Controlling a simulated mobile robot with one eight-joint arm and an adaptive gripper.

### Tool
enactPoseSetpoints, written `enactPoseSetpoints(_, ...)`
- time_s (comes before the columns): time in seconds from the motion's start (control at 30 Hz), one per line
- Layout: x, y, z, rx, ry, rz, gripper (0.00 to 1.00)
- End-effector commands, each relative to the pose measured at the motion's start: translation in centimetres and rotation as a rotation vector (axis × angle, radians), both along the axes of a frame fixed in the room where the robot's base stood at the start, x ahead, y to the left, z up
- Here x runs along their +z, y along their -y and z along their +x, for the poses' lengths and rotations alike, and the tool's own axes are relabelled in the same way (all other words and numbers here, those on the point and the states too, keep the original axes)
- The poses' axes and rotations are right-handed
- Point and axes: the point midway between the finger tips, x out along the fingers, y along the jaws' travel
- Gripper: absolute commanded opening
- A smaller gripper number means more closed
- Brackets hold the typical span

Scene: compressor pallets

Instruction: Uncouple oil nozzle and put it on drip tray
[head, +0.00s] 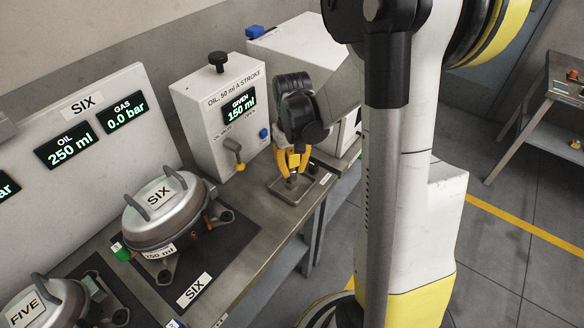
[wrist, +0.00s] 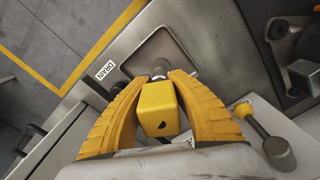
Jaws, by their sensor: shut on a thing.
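My gripper (head: 292,158) is down over the drip tray (head: 306,194), a shallow grey square tray on the bench. In the wrist view the yellow fingers (wrist: 160,95) are shut on a yellow block with a dark mark, the oil nozzle (wrist: 158,108). Its metal tip points toward the drip tray (wrist: 178,48). Whether the tip touches the tray I cannot tell. The oil unit (head: 205,105) behind reads "GIVEN 150 ml". Compressor SIX (head: 160,212) sits on its dark mat at the left, apart from the gripper.
The panel for SIX (head: 85,130) reads oil 250 ml, gas 0.0 bar. Compressor FIVE (head: 45,300) is at the lower left. The bench's front edge runs close by the tray.

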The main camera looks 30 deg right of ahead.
Motion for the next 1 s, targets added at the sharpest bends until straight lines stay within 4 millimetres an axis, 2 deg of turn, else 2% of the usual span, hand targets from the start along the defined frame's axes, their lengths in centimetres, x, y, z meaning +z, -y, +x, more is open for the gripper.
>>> enactPoseSetpoints(0.77, -2.0, 0.0, 0.0, 0.000, 0.000, 0.000, 0.00)
enactPoseSetpoints(0.8, -2.1, 0.0, 0.0, 0.000, 0.000, 0.000, 0.23)
enactPoseSetpoints(0.87, -2.0, 0.0, 0.0, 0.000, 0.000, 0.000, 0.41)
enactPoseSetpoints(1.0, -2.0, 0.0, 0.0, 0.000, 0.000, 0.000, 0.43)
